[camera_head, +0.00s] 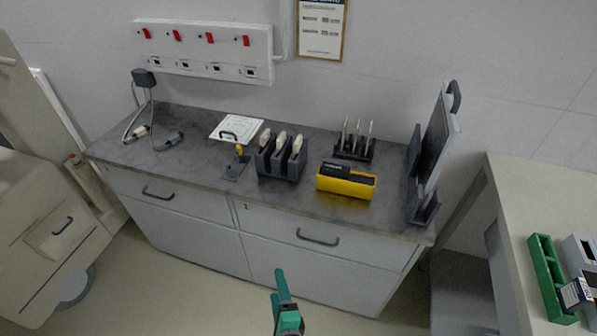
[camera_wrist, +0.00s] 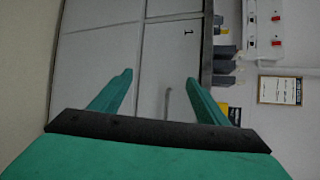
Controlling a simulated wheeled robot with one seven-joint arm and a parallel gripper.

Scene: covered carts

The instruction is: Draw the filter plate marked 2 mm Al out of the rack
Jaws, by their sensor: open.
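A small dark rack (camera_head: 353,152) stands on the grey counter, right of centre in the head view. Several thin pale upright pieces (camera_head: 357,131) stand in it, which look like the filter plates. Their markings are too small to read, so I cannot tell which is 2 mm Al. My gripper (camera_head: 279,286) is open and empty, low in front of the cabinet and well apart from the rack. In the wrist view my gripper (camera_wrist: 160,78) has its two green fingers spread, with the cabinet front beyond them. The filter plates cannot be made out in the wrist view.
A yellow box (camera_head: 346,184) stands in front of the rack. A dark holder (camera_head: 280,168) with white-topped items is to its left, a dark upright panel (camera_head: 434,150) to its right. A side table (camera_head: 520,190) carries a green tray (camera_head: 549,277). The floor before the cabinet is clear.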

